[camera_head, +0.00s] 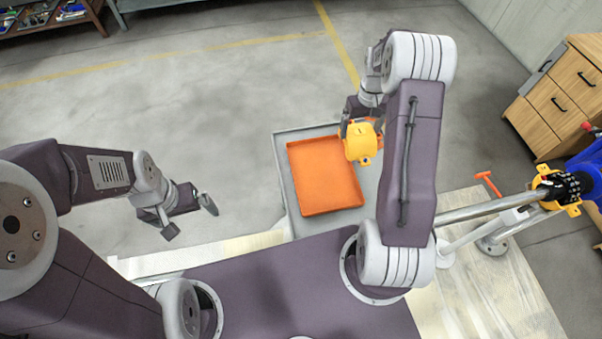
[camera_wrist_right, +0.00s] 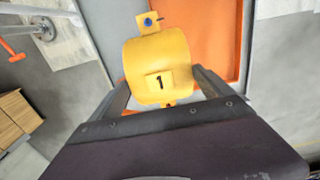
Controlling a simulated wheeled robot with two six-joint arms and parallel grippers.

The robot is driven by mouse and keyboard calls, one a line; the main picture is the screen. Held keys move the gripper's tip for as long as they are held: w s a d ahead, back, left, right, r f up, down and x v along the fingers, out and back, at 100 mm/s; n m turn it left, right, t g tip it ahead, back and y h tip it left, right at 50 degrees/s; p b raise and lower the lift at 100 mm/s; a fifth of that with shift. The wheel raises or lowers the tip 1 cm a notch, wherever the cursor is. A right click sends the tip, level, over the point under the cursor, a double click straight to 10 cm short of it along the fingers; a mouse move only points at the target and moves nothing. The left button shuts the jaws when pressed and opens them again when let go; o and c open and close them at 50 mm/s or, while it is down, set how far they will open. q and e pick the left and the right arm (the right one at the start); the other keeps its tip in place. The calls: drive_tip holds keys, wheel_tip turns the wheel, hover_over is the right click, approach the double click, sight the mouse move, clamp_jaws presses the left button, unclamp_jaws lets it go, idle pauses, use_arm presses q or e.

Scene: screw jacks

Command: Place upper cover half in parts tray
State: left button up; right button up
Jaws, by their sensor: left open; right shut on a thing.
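The upper cover half (camera_head: 360,143) is a yellow curved shell with a tab at its end. It also shows in the right wrist view (camera_wrist_right: 160,62), marked with a "1". My right gripper (camera_head: 361,122) is shut on it, with a finger on either side. It holds the cover at the right edge of the parts tray (camera_head: 318,205), an orange shallow tray that looks empty. The tray also shows in the wrist view (camera_wrist_right: 213,38). How high the cover is above the tray, I cannot tell. My left gripper (camera_head: 191,219) is open and empty, left of the tray.
The orange tray rests on a grey surface (camera_head: 284,170). At the right are a metal shaft (camera_head: 477,210) with a yellow part (camera_head: 556,189) around it, a pale workbench (camera_head: 500,290), an orange-handled tool (camera_head: 487,180) and a wooden drawer cabinet (camera_head: 556,100). Floor at the left is clear.

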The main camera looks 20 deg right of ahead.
drive_tip(key=shift+s+d+f, duration=0.25)
drive_tip(key=shift+s+f, duration=0.1)
drive_tip(key=shift+f, duration=0.25)
drive_tip(key=shift+s+d+f, duration=0.25)
drive_tip(key=shift+s+f, duration=0.05)
drive_tip(key=shift+f, duration=0.25)
approach(323, 174)
drive_tip(key=shift+f+p, duration=0.55)
drive_tip(key=shift+f, duration=0.5)
drive_tip(key=shift+f, duration=0.15)
drive_tip(key=o, duration=1.5)
